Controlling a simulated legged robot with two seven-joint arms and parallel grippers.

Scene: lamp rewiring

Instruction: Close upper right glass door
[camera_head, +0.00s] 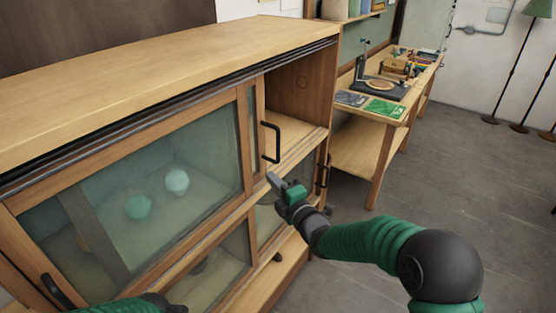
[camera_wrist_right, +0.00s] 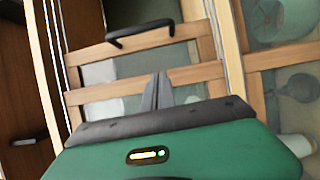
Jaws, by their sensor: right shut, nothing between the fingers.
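The upper right glass door (camera_head: 259,125) is a wood-framed sliding panel with a black bar handle (camera_head: 270,142). It is slid left, mostly overlapping the upper left door (camera_head: 130,185), so the right end of the upper compartment (camera_head: 300,88) stands open. The handle also shows in the right wrist view (camera_wrist_right: 140,33). My right gripper (camera_head: 273,181) is shut and empty, just below the handle and in front of the cabinet. Its fingertips show in the right wrist view (camera_wrist_right: 159,82), apart from the handle. My left gripper's fingers are out of frame; part of that arm shows at the bottom edge.
Two pale round objects (camera_head: 177,181) show behind the upper left glass. Lower glass doors (camera_head: 222,268) have dark handles. A workbench (camera_head: 398,105) with tools stands behind at right. The grey floor (camera_head: 470,160) is open right of the cabinet.

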